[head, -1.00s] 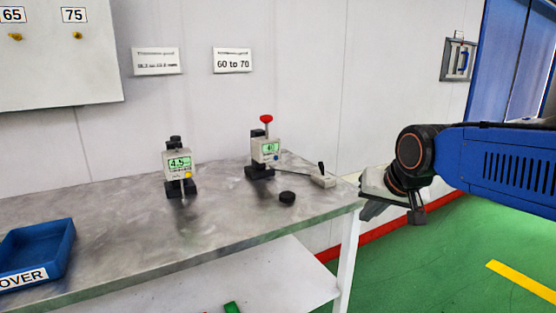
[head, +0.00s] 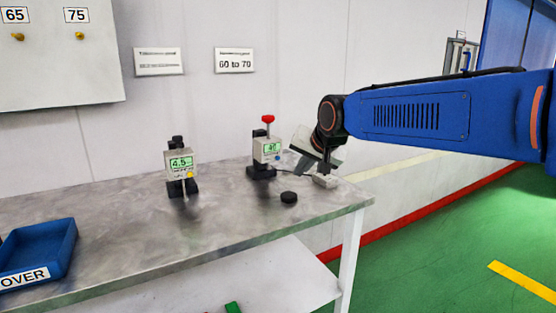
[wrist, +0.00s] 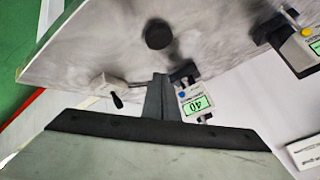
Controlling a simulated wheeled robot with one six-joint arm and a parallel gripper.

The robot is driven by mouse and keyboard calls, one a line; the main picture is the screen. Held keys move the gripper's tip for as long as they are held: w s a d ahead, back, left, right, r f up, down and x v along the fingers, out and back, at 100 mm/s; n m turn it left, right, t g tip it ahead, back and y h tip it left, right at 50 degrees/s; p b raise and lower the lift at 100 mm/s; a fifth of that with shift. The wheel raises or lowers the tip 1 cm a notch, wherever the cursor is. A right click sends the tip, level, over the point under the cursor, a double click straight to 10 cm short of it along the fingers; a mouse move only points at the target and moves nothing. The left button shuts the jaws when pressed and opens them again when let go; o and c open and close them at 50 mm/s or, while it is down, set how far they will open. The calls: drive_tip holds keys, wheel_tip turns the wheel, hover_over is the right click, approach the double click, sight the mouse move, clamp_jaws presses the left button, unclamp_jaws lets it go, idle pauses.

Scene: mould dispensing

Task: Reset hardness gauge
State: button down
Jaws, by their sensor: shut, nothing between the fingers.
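The hardness gauge (head: 267,150) stands on the grey bench under the "60 to 70" sign. It has a red knob on top, a green display and a blue button. In the wrist view the gauge (wrist: 192,100) shows 40, upside down, beside my fingers. A small pale box (head: 325,181) with a black lever stands to its right; it also shows in the wrist view (wrist: 108,86). My gripper (wrist: 158,88) is shut and empty. In the head view my gripper (head: 301,164) is just right of the gauge, above the bench; contact cannot be told.
A second gauge (head: 181,163) reading 4.5 stands to the left. A black round puck (head: 289,197) lies on the bench in front of the hardness gauge. A blue tray (head: 66,249) marked OVER is at the far left. The bench's front middle is clear.

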sight(277, 158)
drive_tip(key=w+a, duration=0.5)
drive_tip(key=w, duration=0.2)
drive_tip(key=shift+w, duration=0.15)
idle(0.4)
drive_tip(key=shift+w, duration=0.1)
idle(2.0)
drive_tip(key=shift+w+a, duration=0.2)
drive_tip(key=shift+w+a, duration=0.2)
drive_tip(key=shift+w, duration=0.15)
idle(0.8)
idle(0.4)
drive_tip(key=shift+s+d, duration=0.45)
drive_tip(key=shift+s, duration=0.25)
